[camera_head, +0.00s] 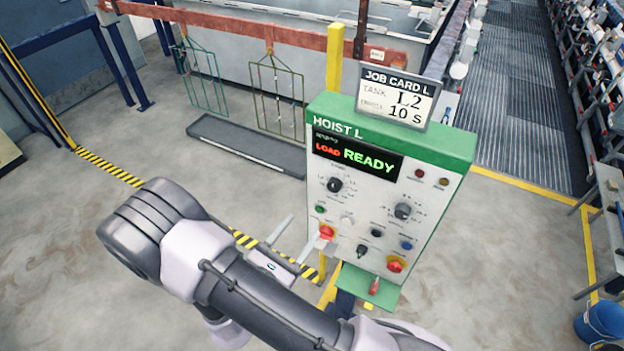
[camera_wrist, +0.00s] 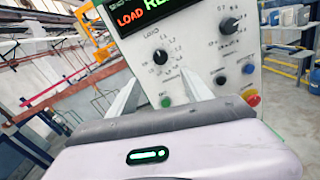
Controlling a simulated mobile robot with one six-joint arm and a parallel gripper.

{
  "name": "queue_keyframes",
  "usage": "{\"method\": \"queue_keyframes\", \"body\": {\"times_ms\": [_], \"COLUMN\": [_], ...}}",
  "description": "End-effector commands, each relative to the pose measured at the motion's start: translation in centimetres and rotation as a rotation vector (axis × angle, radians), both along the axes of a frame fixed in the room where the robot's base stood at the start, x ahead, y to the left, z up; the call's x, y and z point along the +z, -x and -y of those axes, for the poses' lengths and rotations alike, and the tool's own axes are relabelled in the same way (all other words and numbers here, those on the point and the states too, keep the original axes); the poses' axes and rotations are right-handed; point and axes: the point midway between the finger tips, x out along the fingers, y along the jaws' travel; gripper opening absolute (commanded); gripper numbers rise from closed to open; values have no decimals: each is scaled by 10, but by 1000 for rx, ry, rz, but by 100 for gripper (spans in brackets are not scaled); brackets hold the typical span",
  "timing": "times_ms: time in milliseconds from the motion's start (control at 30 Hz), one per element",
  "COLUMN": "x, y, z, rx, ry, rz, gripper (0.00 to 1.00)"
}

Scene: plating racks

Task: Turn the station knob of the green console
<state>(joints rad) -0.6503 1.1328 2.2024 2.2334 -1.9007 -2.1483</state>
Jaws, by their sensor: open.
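The green console (camera_head: 438,160) stands at centre right, marked HOIST L, with a display (camera_head: 357,155) reading LOAD READY. Its pale front has two black pointer knobs: an upper-left knob (camera_head: 335,184) and a right knob (camera_head: 403,211). In the wrist view the left knob (camera_wrist: 160,57) has a ring of small markings, and the right knob (camera_wrist: 229,25) is higher. The knob labels are too small to read surely. My gripper (camera_head: 306,228) is open and empty, to the left of and in front of the panel. In the wrist view its fingertips (camera_wrist: 160,82) straddle the space below the left knob, apart from it.
A job card (camera_head: 397,98) on top reads tank L2, 10 S. Below the knobs are a green button (camera_head: 320,208), a red button (camera_head: 326,232) near my fingers, and another red button (camera_head: 396,265). Wire racks (camera_head: 278,95) hang behind. Floor at left is clear.

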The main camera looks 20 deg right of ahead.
Motion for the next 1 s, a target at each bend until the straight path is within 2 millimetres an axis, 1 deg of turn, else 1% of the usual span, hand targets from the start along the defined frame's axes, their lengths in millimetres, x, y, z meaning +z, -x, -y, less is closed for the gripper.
{"method": "queue_keyframes", "body": {"times_ms": [33,200,300,400,500,600,900,933,1000], "x": [0,1,1,1,1,0,0,0,0], "y": [-7,-36,-53,-67,-76,-81,-83,-83,-83], "z": [13,58,82,102,113,119,122,122,122], "rx": [-9,-9,-8,-6,-3,-2,-1,-1,0], "ry": [-1,-4,-5,-5,-6,-5,-6,-6,-7], "rz": [0,2,4,3,4,4,5,5,4], "gripper": [58,58,58,58,58,58,58,54,41]}}
